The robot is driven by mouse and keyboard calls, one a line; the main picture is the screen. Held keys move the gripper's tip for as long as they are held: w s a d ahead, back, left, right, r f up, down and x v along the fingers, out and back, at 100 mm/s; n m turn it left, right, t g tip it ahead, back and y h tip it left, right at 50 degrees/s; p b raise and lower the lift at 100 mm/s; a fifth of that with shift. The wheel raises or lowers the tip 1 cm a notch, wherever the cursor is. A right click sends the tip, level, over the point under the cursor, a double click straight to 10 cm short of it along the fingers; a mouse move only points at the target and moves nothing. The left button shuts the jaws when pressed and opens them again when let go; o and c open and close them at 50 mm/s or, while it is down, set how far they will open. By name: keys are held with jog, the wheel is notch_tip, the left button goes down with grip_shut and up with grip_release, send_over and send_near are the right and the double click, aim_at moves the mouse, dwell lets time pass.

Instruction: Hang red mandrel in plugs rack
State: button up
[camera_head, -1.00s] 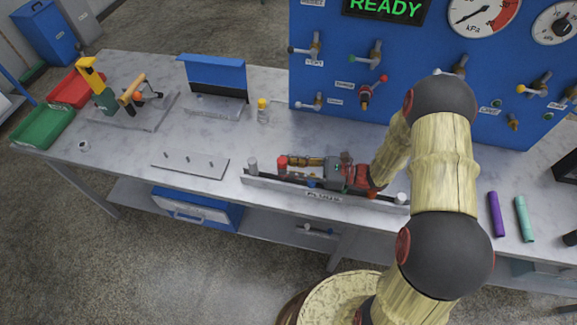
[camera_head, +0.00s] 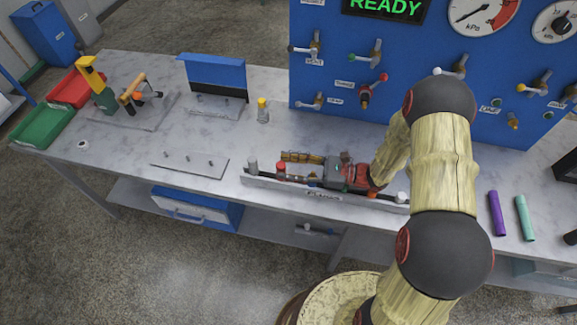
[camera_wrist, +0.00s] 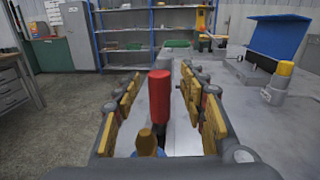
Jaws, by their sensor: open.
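The red mandrel (camera_head: 281,169) stands upright near the left end of the plugs rack (camera_head: 323,196), a long low rail labelled at its front. In the wrist view the red mandrel (camera_wrist: 159,98) stands between my open fingers, with a gap visible on each side. My gripper (camera_head: 297,168) is open and lies low along the rack from the right, its fingertips around the mandrel. A brown-tipped plug with a blue base (camera_wrist: 147,142) sits nearer the palm, also between the fingers.
A grey-white plug (camera_head: 253,164) stands at the rack's left end and a white one (camera_head: 401,198) at its right end. A flat plate with pegs (camera_head: 190,163) lies left. A yellow-capped bottle (camera_head: 263,111) stands behind. A blue panel (camera_head: 330,75) with valves rises behind the table.

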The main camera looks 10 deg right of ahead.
jog(key=shift+s+f, duration=0.4)
jog(key=shift+f, duration=0.3)
jog(key=v, duration=0.5)
jog(key=shift+w+d, duration=0.3)
jog(key=shift+d, duration=0.15)
jog(key=shift+s+d+r, duration=0.15)
jog(key=shift+s+d, duration=0.1)
jog(key=shift+d, duration=0.2)
jog(key=shift+s+d+r, duration=0.15)
jog(key=shift+s+d, duration=0.05)
jog(key=shift+d, duration=0.25)
jog(key=shift+w+d+r, duration=0.1)
jog(key=shift+r, duration=0.1)
